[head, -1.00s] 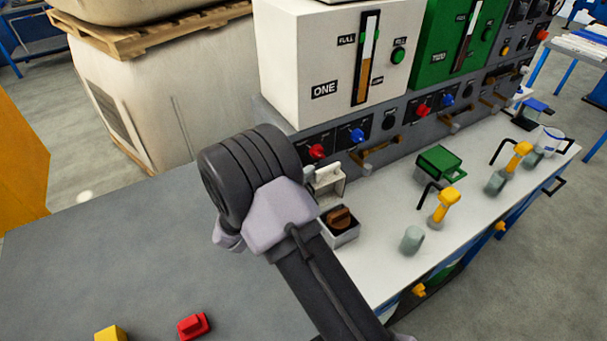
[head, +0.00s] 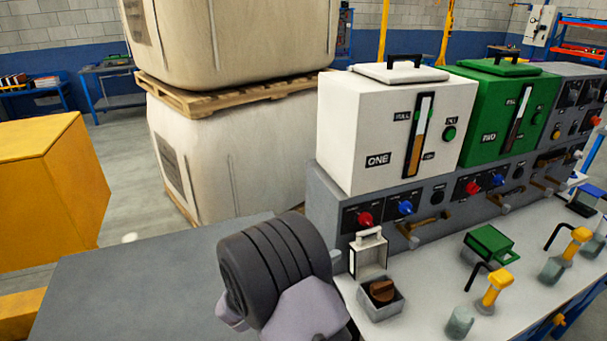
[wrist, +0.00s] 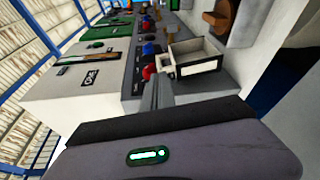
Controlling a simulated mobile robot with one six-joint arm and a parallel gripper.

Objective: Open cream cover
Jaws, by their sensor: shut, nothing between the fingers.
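The cream cover (head: 369,255) stands raised on its hinge, its hollow inside facing the front and its handle at the top. In the wrist view the cover (wrist: 197,66) is close beyond the fingertips, and the brown knob (wrist: 220,17) is further up. My gripper (wrist: 156,90) is shut and empty, just beside the cover; I cannot tell if they touch. In the head view my wrist hides most of the fingers.
The white tank (head: 395,140) and green tank (head: 500,115) rise behind the panel. Red (head: 364,219) and blue knobs (head: 405,207) sit behind the cover. The grey tabletop (head: 150,285) at left is clear.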

